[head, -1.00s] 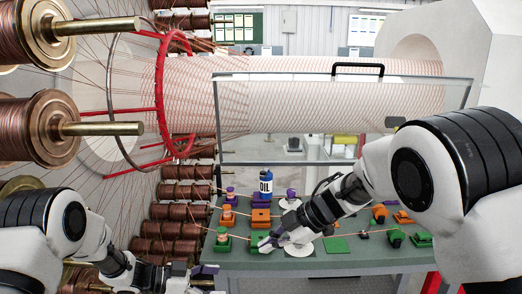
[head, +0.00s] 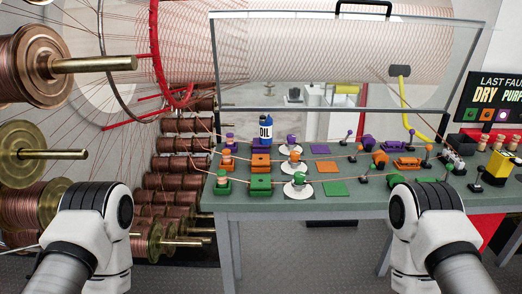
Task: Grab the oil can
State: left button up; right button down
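The oil can (head: 265,133) is blue with a dark top and a white label reading OIL. My two arms show at the lower left and lower right, in front of the table. Both of my grippers are out of view.
A clear panel (head: 340,65) with a dark handle (head: 363,8) hangs above the table's back. Copper spools (head: 177,164) crowd the left. A yellow-and-black box (head: 499,168) is at right.

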aim_at(265, 126)
jog(key=i+j+z, duration=0.1)
jog(key=i+z, duration=0.3)
jog(key=i+j+z, duration=0.15)
jog(key=z, duration=0.3)
jog(key=i, duration=0.1)
